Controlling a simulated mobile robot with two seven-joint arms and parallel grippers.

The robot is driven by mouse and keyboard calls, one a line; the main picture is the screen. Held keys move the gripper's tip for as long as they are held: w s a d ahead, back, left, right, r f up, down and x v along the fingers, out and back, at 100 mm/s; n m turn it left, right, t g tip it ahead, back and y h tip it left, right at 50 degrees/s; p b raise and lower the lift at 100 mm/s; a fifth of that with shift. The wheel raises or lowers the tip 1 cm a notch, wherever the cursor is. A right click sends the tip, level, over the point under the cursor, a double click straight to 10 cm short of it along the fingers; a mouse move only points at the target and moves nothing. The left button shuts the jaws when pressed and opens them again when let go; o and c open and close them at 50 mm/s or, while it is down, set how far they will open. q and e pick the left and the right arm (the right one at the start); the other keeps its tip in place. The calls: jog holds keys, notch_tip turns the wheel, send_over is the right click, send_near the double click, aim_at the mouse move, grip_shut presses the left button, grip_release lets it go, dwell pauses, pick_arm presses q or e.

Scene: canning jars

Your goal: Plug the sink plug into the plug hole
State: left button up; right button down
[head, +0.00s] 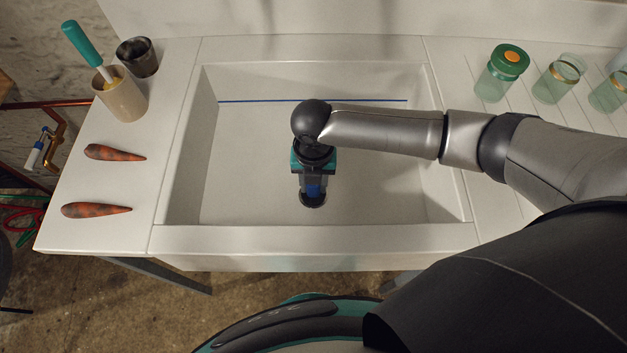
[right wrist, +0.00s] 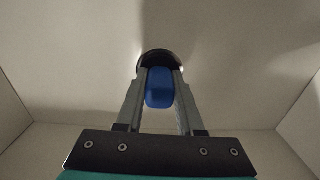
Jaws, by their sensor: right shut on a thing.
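The sink plug is a black disc (head: 312,203) with a blue handle (right wrist: 159,90). My right gripper (head: 313,188) is inside the white sink (head: 240,165), pointing down, and is shut on the blue handle. In the right wrist view its two fingers (right wrist: 159,82) stand on either side of the handle, with the black disc (right wrist: 160,56) beyond the fingertips. The disc is close to the sink floor; I cannot tell whether it touches. No plug hole shows; it may be hidden under the plug or gripper. My left gripper is not in view.
Two orange-brown carrots (head: 115,153) (head: 97,210) lie on the left counter, with a beige pot holding a teal-handled tool (head: 123,98) and a dark cup (head: 137,57) behind. Glass jars (head: 497,80) stand on the right drainboard. The sink walls surround my gripper; the basin is otherwise empty.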

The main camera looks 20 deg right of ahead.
jog(key=c, duration=0.8)
grip_release()
jog(key=shift+o, duration=0.4)
jog(key=o, duration=0.5)
notch_tip(320, 180, up, 15)
jog(key=p, duration=0.4)
jog(key=shift+r, duration=0.1)
